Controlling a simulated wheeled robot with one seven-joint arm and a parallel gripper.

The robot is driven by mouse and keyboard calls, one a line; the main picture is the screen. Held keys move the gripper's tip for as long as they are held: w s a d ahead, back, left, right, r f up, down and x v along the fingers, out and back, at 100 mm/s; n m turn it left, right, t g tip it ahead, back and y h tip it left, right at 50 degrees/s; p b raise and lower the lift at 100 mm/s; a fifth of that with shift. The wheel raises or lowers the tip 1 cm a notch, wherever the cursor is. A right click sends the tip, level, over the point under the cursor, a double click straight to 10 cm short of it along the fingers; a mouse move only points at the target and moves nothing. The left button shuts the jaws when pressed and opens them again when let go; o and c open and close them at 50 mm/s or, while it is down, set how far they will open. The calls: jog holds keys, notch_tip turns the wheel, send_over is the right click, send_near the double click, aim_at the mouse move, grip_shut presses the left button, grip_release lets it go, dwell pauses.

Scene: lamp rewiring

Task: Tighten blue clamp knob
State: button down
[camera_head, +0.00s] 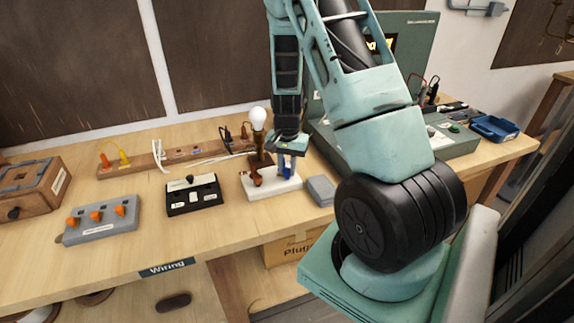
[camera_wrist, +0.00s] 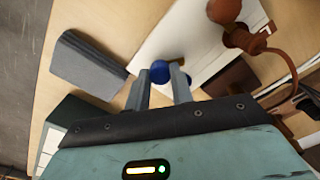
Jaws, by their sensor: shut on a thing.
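The blue clamp knob (camera_wrist: 160,72) shows between the two fingers of my gripper (camera_wrist: 163,88) in the wrist view. The fingers are closed against its sides. In the head view my gripper (camera_head: 287,160) points down over the white base (camera_head: 262,190) of the lamp fixture. A blue part (camera_head: 287,172) shows between the fingers there. A brown clamp piece (camera_head: 257,176) and a light bulb (camera_head: 258,117) stand just left of my gripper. The wrist view shows the brown clamp piece (camera_wrist: 240,38) at the upper right. The underside of the knob is hidden.
A grey block (camera_head: 321,190) lies close to the right of the base. A black switch box (camera_head: 194,195) and a grey box with orange knobs (camera_head: 100,220) stand to the left. A green case (camera_head: 455,143) stands at right. The table's front strip is clear.

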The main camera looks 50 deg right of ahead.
aim_at(286, 169)
jog(key=m+p, duration=0.1)
jog(key=m, duration=0.4)
jog(key=shift+r+m, duration=0.1)
jog(key=shift+m, duration=0.2)
jog(key=m+p, duration=0.2)
jog(key=m, duration=0.2)
jog(key=shift+m, duration=0.7)
jog(key=c, duration=1.5)
grip_release()
notch_tip(286, 169, up, 17)
jog(key=shift+r, duration=0.15)
jog(key=shift+a, duration=0.1)
